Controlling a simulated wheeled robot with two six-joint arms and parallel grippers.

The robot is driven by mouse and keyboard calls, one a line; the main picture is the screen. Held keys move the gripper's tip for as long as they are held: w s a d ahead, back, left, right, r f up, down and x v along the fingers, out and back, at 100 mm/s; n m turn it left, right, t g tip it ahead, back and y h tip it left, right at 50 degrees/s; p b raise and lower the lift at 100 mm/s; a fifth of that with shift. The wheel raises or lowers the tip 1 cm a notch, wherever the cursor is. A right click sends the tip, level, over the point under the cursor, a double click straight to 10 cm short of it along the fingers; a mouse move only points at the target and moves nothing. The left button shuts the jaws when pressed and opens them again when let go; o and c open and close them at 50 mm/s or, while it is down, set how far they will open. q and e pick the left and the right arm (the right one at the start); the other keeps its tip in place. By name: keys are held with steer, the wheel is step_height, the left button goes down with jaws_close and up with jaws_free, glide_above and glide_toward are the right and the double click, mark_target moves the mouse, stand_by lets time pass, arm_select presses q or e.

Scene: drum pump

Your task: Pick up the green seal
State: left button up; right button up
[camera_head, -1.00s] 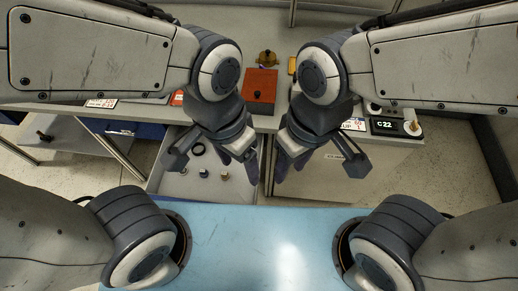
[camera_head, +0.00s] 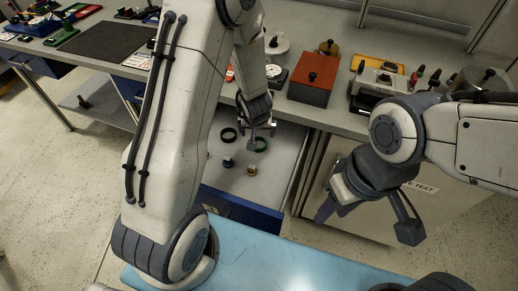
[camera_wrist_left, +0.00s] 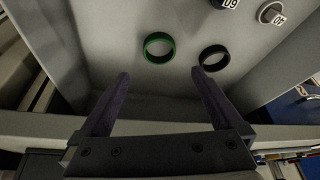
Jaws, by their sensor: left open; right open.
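The green seal (camera_wrist_left: 159,61) is a ring lying flat on the grey floor of the open drawer (camera_head: 220,181). In the head view the green seal (camera_head: 262,149) shows just below my left gripper (camera_head: 262,134), which partly covers it. My left gripper (camera_wrist_left: 160,77) is open and empty. In the left wrist view the seal lies beyond the fingertips, between their lines, with no finger visibly touching it. A black ring (camera_wrist_left: 203,56) lies to the right of the seal. My right gripper (camera_head: 366,218) is open and empty, off to the right of the drawer.
Two small numbered parts, one dark (camera_head: 228,163) and one brass-coloured (camera_head: 252,169), stand in the drawer near the seal. The drawer walls are close around. A red box (camera_head: 312,80) and instruments stand on the bench above.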

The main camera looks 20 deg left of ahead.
arm_select(q)
steer(key=b, duration=0.2)
glide_toward(258, 145)
steer(key=shift+w+f, duration=0.45)
steer(key=b+x, duration=0.2)
steer(key=x, duration=0.1)
steer(key=b+x, duration=0.1)
steer(key=x, duration=0.1)
steer(key=shift+s+f, duration=0.1)
steer(key=shift+s, duration=0.15)
steer(key=shift+c, duration=0.3)
steer(key=c, duration=1.2)
